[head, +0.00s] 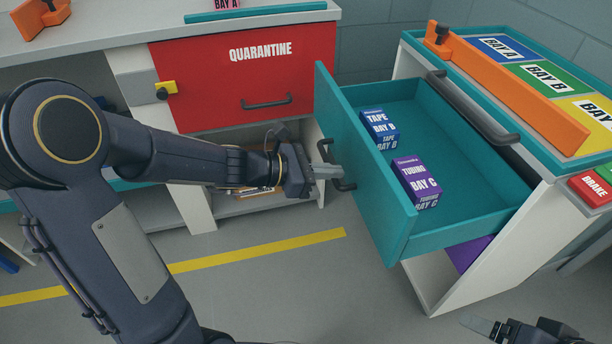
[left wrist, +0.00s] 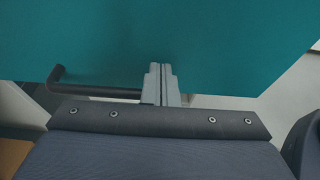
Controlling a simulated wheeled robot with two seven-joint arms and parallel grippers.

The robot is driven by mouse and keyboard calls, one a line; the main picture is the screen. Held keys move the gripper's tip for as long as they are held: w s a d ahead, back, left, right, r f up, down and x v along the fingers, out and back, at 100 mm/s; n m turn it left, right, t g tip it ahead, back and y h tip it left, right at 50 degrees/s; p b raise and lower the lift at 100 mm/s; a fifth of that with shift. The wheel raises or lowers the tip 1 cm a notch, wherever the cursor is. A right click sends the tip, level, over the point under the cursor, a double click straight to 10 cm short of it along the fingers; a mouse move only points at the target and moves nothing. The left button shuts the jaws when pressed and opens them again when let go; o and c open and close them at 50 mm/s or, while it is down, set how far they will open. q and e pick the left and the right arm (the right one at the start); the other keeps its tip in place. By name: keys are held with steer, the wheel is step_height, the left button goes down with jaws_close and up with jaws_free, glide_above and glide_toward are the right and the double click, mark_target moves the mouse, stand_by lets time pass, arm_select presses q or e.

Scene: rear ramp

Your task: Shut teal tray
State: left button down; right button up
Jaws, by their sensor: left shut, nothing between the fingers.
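The teal tray (head: 465,190) is a drawer pulled well out of a white cabinet. It holds a blue Tape Bay B box (head: 378,124) and a purple Tubing Bay C box (head: 415,178). My left gripper (head: 334,172) is shut and empty at the outer face of the tray's front panel, by its dark handle (head: 344,187). In the left wrist view, the closed fingers (left wrist: 161,70) point at the teal panel (left wrist: 220,45), beside the handle (left wrist: 100,92); contact is unclear. My right gripper (head: 482,326) shows only partly at the bottom right.
An orange bar (head: 510,85) and a dark handle (head: 470,108) run along the cabinet top's near edge, beside coloured bay labels. A red Quarantine drawer (head: 245,85) is shut at the left. The floor with its yellow line (head: 255,252) is open below.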

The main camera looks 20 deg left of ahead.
mark_target(356, 169)
arm_select(q)
steer(key=shift+w+d, duration=0.7)
steer(key=shift+d, duration=0.35)
arm_select(e)
steer(key=shift+f, duration=0.35)
